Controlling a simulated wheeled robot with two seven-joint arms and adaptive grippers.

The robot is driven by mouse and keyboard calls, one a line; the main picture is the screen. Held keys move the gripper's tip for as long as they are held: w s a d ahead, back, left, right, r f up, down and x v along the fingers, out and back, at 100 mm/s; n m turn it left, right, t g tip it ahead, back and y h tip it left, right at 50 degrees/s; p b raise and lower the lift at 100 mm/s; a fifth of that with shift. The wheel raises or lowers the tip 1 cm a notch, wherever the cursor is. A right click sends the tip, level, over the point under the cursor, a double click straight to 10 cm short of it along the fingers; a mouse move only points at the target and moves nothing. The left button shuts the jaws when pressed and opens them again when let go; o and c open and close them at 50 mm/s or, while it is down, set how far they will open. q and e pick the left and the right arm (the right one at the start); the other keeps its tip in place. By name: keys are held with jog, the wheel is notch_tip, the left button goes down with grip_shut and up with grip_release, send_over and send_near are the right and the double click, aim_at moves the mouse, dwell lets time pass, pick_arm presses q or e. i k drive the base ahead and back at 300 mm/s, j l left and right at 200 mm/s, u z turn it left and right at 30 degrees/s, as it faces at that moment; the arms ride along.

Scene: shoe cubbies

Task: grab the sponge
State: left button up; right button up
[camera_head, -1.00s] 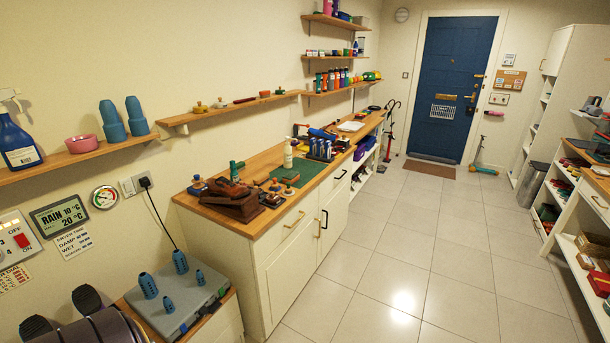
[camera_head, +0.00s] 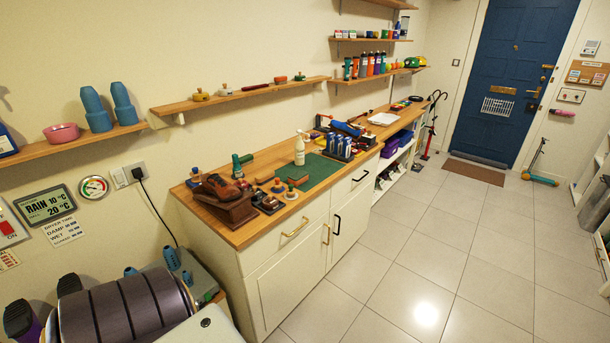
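I cannot pick out a sponge for certain; several small items on the counter and shelves are too small to tell. The wooden counter (camera_head: 222,223) carries a green mat (camera_head: 322,170), a pale pump bottle (camera_head: 300,148), brushes and small tins. A brown shoe (camera_head: 222,188) rests on a wooden block at its near end. Neither of my grippers is in view.
A wall shelf (camera_head: 245,94) holds small tins and brushes; a nearer shelf holds a pink bowl (camera_head: 62,133) and blue cone-like pieces. A dark ribbed object (camera_head: 125,308) stands at lower left. The tiled floor (camera_head: 450,260) is clear toward the blue door (camera_head: 510,75).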

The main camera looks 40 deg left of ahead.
aim_at(299, 177)
jog(key=i+l+u, duration=0.1)
jog(key=i+u, duration=0.2)
jog(key=i, duration=0.2)
jog(key=i+l+u, duration=0.2)
jog(key=i+u, duration=0.15)
jog(key=i+l+u, duration=0.3)
jog(key=i, duration=0.25)
